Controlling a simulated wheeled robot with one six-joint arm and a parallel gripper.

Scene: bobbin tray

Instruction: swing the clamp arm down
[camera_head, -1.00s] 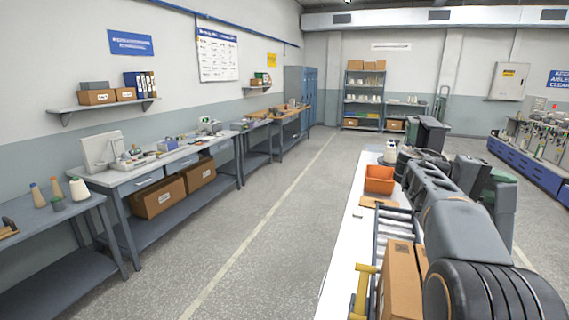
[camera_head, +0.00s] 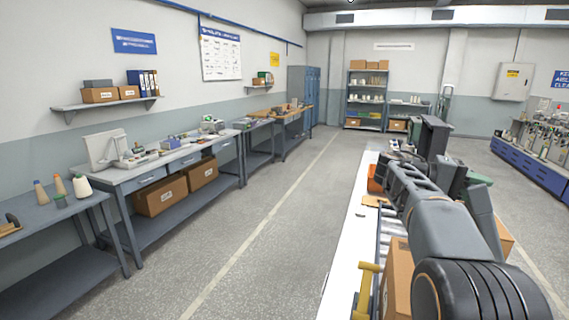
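No clamp arm can be clearly made out.
An orange bin (camera_head: 375,184), mostly hidden by my arm, and a cardboard box (camera_head: 398,275) are on the bench. Grey workbenches (camera_head: 58,213) line the left wall. The floor aisle (camera_head: 265,235) between is clear.

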